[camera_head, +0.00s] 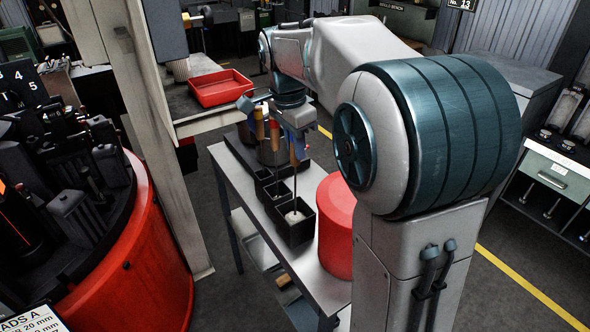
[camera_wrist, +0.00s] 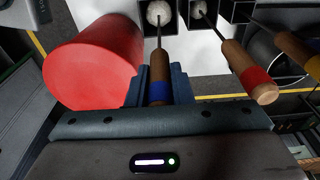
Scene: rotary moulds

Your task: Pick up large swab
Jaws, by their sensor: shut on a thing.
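The large swab has a wooden handle with a blue band (camera_wrist: 159,90), a thin dark rod and a round white head (camera_wrist: 159,13). My gripper (camera_wrist: 158,88) is shut on its handle in the wrist view. In the head view my gripper (camera_head: 299,148) is above the table, with the swab hanging down from it. The white head (camera_head: 294,217) shows in the nearest black square holder (camera_head: 298,235); I cannot tell whether it touches the bottom. A smaller-headed swab with a red band (camera_wrist: 252,76) stands beside it, apart from my gripper.
A red cylinder (camera_head: 337,232) stands on the metal table (camera_head: 240,170) right beside the holder; it also shows in the wrist view (camera_wrist: 95,62). Another wooden handle with a yellow band (camera_wrist: 314,66) is at the right. A red tray (camera_head: 221,88) lies on a bench behind.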

